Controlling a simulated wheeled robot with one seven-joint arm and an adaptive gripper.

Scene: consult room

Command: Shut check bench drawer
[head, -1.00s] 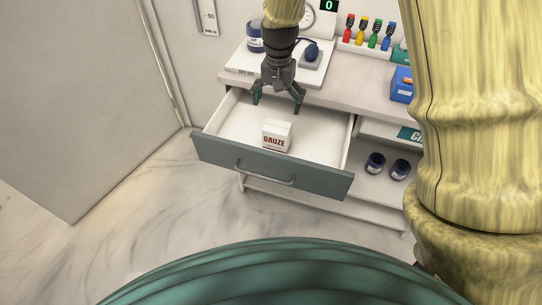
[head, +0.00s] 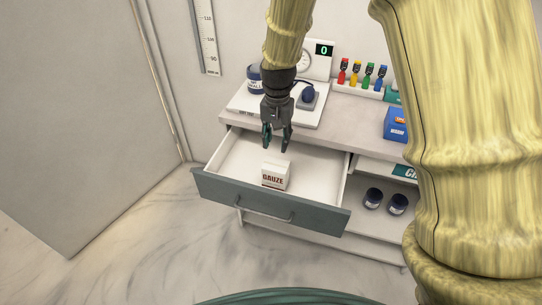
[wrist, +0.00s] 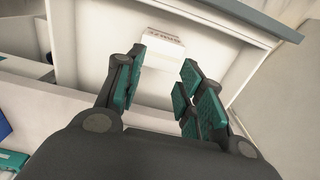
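The check bench drawer (head: 225,190) is pulled out, with a grey-blue front and a metal bar handle (head: 262,208). A white gauze box (head: 276,174) sits inside it, and it also shows in the wrist view (wrist: 160,45). My gripper (head: 277,148) points down over the back part of the drawer, behind the gauze box and apart from it. In the wrist view my gripper's fingers (wrist: 160,85) stand apart with nothing between them. The drawer's front panel shows at the top of the wrist view (wrist: 240,15).
Floor in front of the drawer is clear.

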